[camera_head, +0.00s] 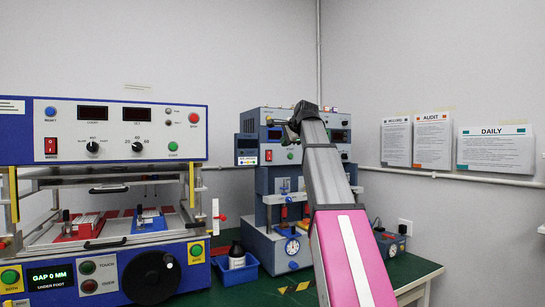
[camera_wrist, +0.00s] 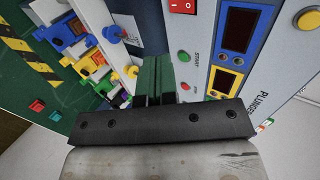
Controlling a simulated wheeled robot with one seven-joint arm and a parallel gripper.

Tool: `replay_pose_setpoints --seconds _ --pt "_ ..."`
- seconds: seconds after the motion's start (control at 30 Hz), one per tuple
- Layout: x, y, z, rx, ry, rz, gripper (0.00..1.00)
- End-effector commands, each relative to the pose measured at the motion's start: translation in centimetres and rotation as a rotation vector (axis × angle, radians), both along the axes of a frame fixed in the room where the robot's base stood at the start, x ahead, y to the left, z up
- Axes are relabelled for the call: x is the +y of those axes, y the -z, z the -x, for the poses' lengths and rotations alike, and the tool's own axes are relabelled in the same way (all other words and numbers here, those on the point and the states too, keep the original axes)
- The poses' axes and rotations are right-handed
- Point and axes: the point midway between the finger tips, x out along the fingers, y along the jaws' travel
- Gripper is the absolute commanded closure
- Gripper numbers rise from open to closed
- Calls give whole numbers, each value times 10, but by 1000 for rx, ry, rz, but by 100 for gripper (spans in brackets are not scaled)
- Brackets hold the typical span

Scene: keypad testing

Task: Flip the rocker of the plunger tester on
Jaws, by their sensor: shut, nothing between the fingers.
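The plunger tester (camera_head: 262,180) is the blue and grey bench machine behind my arm in the head view. Its red rocker (camera_head: 268,155) sits low on the left of the upper panel, left of a green button. In the wrist view the red rocker (camera_wrist: 183,6) is cut by the top edge, with white marks; I cannot tell which way it is tipped. My gripper (camera_head: 292,128) is in front of the upper panel, above the rocker in the picture. In the wrist view my gripper (camera_wrist: 155,62) is shut and empty, with the rocker beyond its tips.
A green START button (camera_wrist: 184,57), displays and a yellow button (camera_wrist: 309,19) are close by on the panel. Below it are plungers and coloured fixtures. A larger tester (camera_head: 125,130) stands left on the green bench (camera_head: 385,280). A blue bin (camera_head: 238,273) holds a bottle.

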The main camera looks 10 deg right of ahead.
Motion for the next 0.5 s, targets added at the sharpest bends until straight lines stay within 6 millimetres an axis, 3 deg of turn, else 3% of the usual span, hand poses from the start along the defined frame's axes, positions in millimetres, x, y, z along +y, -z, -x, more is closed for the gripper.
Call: replay_pose_setpoints --seconds 0.23,0.5 --pt "4 7 -11 2 -1 0 100" --pt "15 34 -48 2 0 1 100"
